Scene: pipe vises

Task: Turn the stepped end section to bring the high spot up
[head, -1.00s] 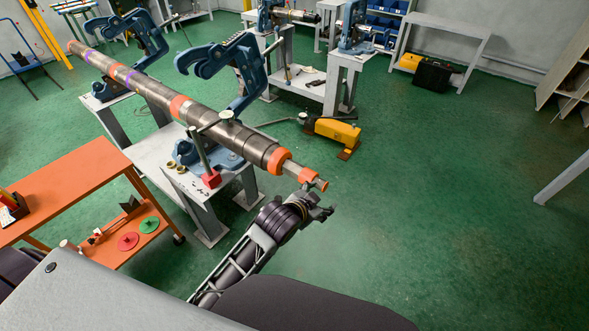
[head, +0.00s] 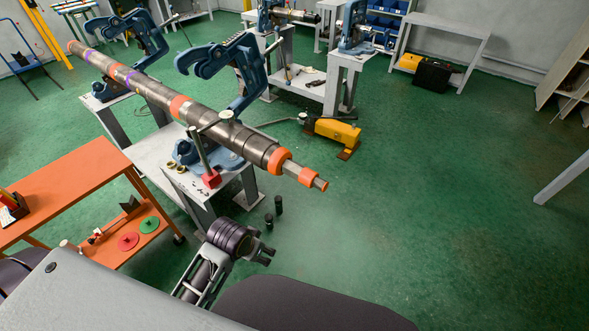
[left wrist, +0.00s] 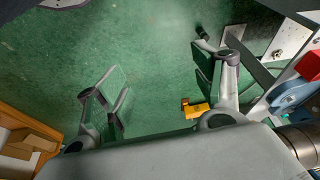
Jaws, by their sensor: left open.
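The long grey pipe string (head: 150,93) rests in two blue vises, running from upper left to lower right in the head view. Its stepped end section (head: 303,174) sticks out past the near vise (head: 188,152), with orange bands and a thinner tip. I cannot make out a high spot on it. My left gripper (head: 266,242) is below and left of the stepped end, apart from it. In the left wrist view, the left gripper (left wrist: 160,75) is open, with nothing between its fingers. My right gripper is not in view.
An orange cart (head: 75,180) stands at left, with red and green discs on its lower shelf. A yellow pump (head: 337,130) sits on the floor beyond the pipe end. Two small dark cylindrical shapes (head: 278,205) show near my gripper.

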